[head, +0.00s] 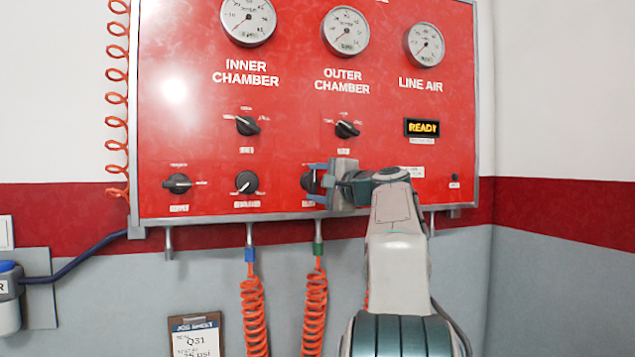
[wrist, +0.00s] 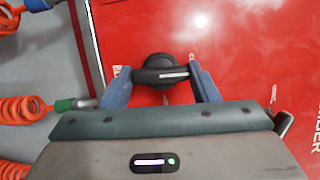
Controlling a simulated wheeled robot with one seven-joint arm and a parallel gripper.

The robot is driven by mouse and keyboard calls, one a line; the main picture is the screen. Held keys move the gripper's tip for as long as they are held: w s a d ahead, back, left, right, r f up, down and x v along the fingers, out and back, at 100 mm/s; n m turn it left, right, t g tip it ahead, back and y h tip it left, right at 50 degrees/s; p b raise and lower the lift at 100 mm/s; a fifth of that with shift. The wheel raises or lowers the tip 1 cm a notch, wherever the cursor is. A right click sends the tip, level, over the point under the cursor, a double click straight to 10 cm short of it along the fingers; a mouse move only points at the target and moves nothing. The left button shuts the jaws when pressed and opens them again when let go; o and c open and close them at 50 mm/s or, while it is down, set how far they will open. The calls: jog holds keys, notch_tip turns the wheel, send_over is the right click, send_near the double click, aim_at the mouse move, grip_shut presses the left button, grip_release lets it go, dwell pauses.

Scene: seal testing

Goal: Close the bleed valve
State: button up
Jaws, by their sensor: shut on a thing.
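My gripper (head: 316,183) is at the lower row of a red panel, at the rightmost knob of that row, below the words OUTER CHAMBER. In the head view this black knob (head: 306,182) is partly hidden by the fingers, and its label is too small to read. In the wrist view the round black knob (wrist: 160,68) sits between my two blue fingers, and my gripper (wrist: 160,84) is shut on it. The knob's bar handle with a white line runs across from finger to finger, the white line towards the right finger. I cannot read which knob is labelled bleed valve.
The red panel (head: 215,90) carries other black knobs, such as the lower middle one (head: 246,183), gauges along the top, and a lit READY display (head: 422,127). Orange coiled hoses (head: 253,310) hang below. A job sheet (head: 195,335) is on the wall below.

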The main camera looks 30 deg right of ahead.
jog(key=shift+n, duration=0.5)
jog(key=o, duration=1)
jog(key=shift+s, duration=0.1)
jog(key=s+b, duration=0.1)
jog(key=s, duration=0.3)
jog(key=s+d+b, duration=0.1)
jog(key=s, duration=0.4)
jog(key=s+d+b, duration=0.1)
jog(key=s, duration=0.3)
jog(key=shift+s+b, duration=0.25)
jog(key=shift+b, duration=0.15)
